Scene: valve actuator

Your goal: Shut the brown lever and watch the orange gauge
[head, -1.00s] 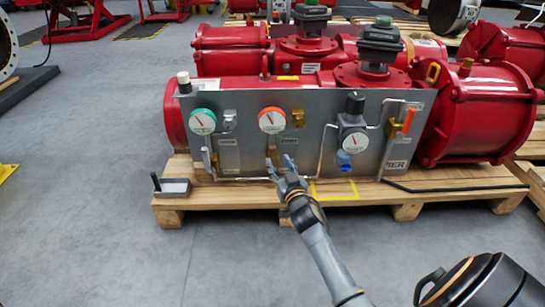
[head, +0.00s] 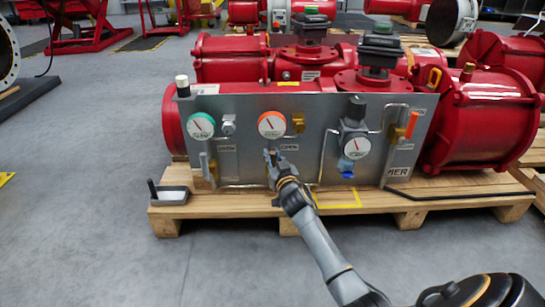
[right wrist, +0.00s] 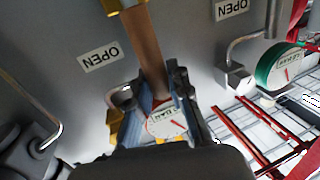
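The orange gauge (head: 271,124) has a white face and a dark slanted needle, on the grey panel's upper middle. Its face also shows between my fingers in the right wrist view (right wrist: 166,122). The brown lever (right wrist: 146,45) runs from a brass fitting at the top of that view down between the fingers of my right gripper (right wrist: 160,85). In the head view the right gripper (head: 271,156) is just below the orange gauge and largely hides the lever. The fingers flank the lever closely; contact is unclear. My left gripper is not in view.
The grey panel (head: 245,150) stands before red actuators (head: 485,115) on a wooden pallet (head: 345,205). A green-rimmed gauge (head: 201,125) is on the left, a regulator (head: 355,130) and orange handle (head: 411,125) on the right. A small tray (head: 171,197) sits at the pallet's left end.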

